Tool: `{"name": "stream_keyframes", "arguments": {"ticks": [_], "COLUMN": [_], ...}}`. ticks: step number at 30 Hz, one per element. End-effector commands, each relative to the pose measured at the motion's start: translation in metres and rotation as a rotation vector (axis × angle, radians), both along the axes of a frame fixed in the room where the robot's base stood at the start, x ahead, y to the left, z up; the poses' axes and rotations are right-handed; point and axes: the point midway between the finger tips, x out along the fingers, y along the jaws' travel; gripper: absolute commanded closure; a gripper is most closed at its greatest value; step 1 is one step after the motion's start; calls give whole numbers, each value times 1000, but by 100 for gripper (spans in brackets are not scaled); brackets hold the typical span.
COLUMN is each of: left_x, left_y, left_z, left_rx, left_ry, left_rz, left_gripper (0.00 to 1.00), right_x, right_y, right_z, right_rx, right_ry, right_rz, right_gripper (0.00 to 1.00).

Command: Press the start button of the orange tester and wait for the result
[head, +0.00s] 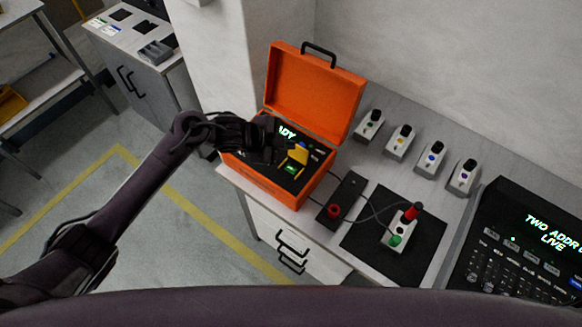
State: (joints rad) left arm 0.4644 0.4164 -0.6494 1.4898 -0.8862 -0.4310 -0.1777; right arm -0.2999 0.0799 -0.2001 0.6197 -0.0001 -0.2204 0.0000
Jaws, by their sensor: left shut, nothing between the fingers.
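The orange tester (265,186) is an open case with its lid up, standing on the left end of the counter. Its black panel has a display partly hidden by my gripper; the letters "ADY" show. A yellow part (299,154) and a green part (291,169) sit on the panel. My left gripper (278,146) is shut and empty, over the panel just left of the yellow part. I cannot tell whether it touches the panel, and no start button can be made out for sure. My right gripper is not in view.
A black strip with a red ring (334,210) lies right of the case, cabled to a white unit (401,236) with red and green plugs on a black mat (367,237). Several white units (397,144) stand behind. A black console (525,245) reads "TWO ADDR" and "LIVE".

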Motion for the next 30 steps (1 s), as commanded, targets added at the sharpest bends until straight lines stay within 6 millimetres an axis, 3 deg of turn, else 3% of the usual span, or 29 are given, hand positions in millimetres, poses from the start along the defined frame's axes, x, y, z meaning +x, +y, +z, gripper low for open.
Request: {"name": "stream_keyframes", "arguments": {"ticks": [14, 30], "left_x": [0, 0], "left_y": [0, 0], "left_z": [-7, -75], "left_rx": [-1, 0], "left_ry": [0, -1], "left_rz": [1, 2], "left_gripper": [100, 100], "right_x": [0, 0], "right_y": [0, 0], "right_z": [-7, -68], "right_rx": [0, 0], "right_ry": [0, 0], "right_rz": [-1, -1], "right_gripper": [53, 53]}}
